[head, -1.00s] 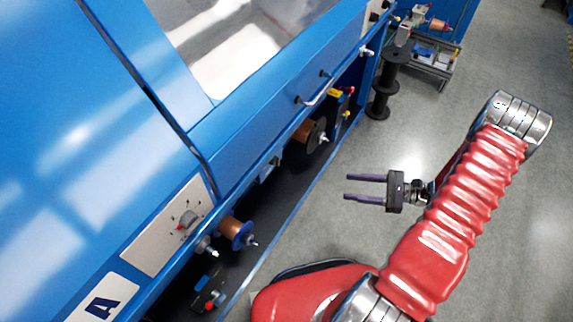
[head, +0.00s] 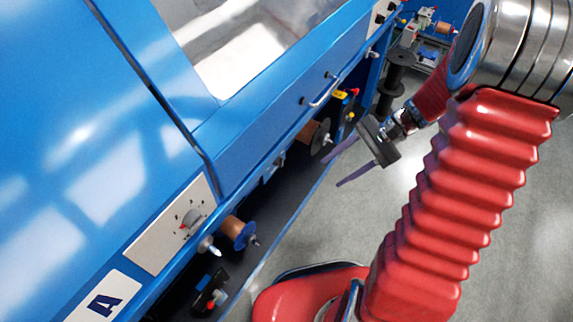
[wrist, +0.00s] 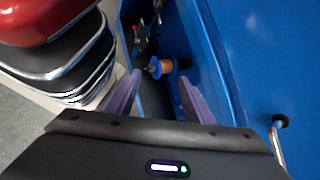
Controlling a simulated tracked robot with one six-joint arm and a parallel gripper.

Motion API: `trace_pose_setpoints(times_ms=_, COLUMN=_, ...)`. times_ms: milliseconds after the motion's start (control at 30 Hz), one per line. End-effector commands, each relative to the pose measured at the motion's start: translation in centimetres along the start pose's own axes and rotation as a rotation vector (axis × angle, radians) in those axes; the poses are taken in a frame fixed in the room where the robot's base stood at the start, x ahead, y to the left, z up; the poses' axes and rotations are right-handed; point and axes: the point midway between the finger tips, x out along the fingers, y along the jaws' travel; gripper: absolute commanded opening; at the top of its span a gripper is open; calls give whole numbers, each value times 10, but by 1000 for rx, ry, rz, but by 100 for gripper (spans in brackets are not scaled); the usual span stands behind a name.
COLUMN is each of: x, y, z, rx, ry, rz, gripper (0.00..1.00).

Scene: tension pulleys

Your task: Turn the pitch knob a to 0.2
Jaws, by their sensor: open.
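The markings are too small to read. My gripper (head: 340,168) is open and empty, right of the knob and well apart from it. In the wrist view, my gripper (wrist: 158,92) has its two purple fingers spread, with nothing between them. I cannot make out the knob in the wrist view.
A copper spool (head: 236,230) sits below the panel, with another spool (head: 316,135) further along the blue machine. A door handle (head: 320,92) sticks out from the machine; it also shows in the wrist view (wrist: 277,145).

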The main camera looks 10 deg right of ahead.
Motion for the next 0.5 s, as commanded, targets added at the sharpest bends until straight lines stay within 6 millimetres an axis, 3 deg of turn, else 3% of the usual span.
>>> trace_pose_setpoints(times_ms=500, x=-18, y=-10, z=82, rx=-358, ry=256, rz=227, gripper=48)
